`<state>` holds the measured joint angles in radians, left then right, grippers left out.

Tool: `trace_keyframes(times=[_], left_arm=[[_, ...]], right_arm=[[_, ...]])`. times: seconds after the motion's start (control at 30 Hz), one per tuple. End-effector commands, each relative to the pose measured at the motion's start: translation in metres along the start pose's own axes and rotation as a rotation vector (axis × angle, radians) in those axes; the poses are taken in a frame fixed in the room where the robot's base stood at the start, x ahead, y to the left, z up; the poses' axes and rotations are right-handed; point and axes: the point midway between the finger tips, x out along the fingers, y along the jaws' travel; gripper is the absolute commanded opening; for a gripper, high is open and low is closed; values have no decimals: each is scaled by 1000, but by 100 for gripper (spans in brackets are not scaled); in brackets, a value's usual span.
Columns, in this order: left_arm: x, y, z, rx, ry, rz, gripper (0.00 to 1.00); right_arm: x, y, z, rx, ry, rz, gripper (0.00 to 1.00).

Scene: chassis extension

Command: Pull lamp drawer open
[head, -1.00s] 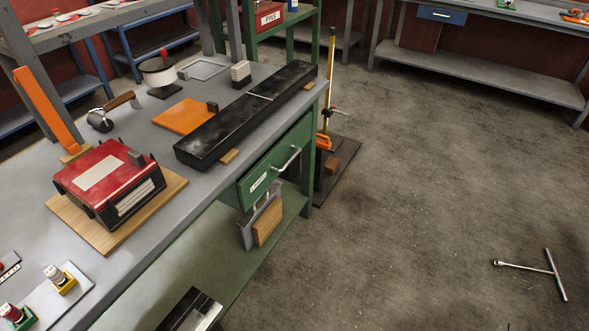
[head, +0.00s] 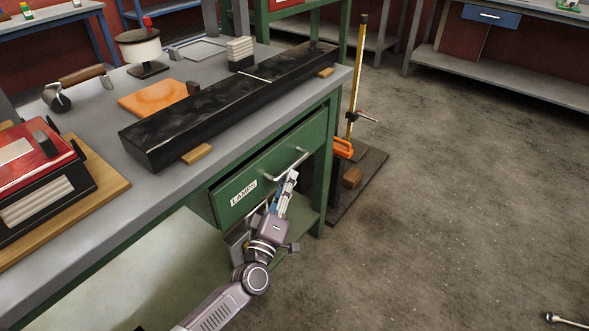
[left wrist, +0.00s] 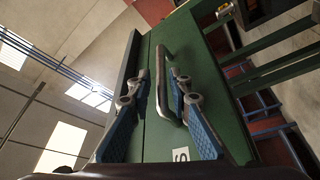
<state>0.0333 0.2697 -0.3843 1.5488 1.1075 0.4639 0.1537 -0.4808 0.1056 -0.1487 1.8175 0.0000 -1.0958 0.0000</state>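The green lamp drawer (head: 240,190), with a white LAMPS label (head: 243,193), sits under the near edge of the workbench. A dark gap shows along its top; I cannot tell how far it stands out. Its metal bar handle (head: 287,165) runs across the front. My left gripper (head: 291,176) is at the handle. In the left wrist view, my left gripper's (left wrist: 160,75) two blue-padded fingers are apart, with the handle (left wrist: 165,60) between them. The right finger looks close to the bar; contact is unclear. My right gripper is not in view.
The grey bench top (head: 100,130) holds a long black box (head: 230,100), an orange plate (head: 155,98) and a red-topped device (head: 35,170). A dark base (head: 360,180) with a yellow post stands right of the bench. The floor (head: 460,190) further right is mostly clear.

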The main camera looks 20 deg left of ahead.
Motion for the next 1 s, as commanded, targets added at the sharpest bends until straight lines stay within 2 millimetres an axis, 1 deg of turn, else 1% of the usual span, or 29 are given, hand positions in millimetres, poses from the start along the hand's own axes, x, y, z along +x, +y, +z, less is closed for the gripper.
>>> trace_keyframes(times=[0.03,0.2,0.3,0.4,0.5,0.73,0.77,0.9,1.0], left_arm=[[10,1,0,0,2,2,19],[37,0,0,1,-1,1,19],[49,-1,1,2,-1,0,19],[57,-1,1,3,-2,-1,19],[60,-1,1,2,-2,-2,19],[61,-1,1,2,-3,-2,19],[61,-1,1,2,-3,-2,16],[60,-1,1,2,-3,-2,1],[60,-1,1,2,-3,-2,0]], right_arm=[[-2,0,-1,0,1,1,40],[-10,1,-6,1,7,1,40],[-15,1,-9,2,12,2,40],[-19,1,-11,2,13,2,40],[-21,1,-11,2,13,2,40],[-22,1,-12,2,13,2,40],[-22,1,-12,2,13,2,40],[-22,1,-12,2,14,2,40],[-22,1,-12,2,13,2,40]])
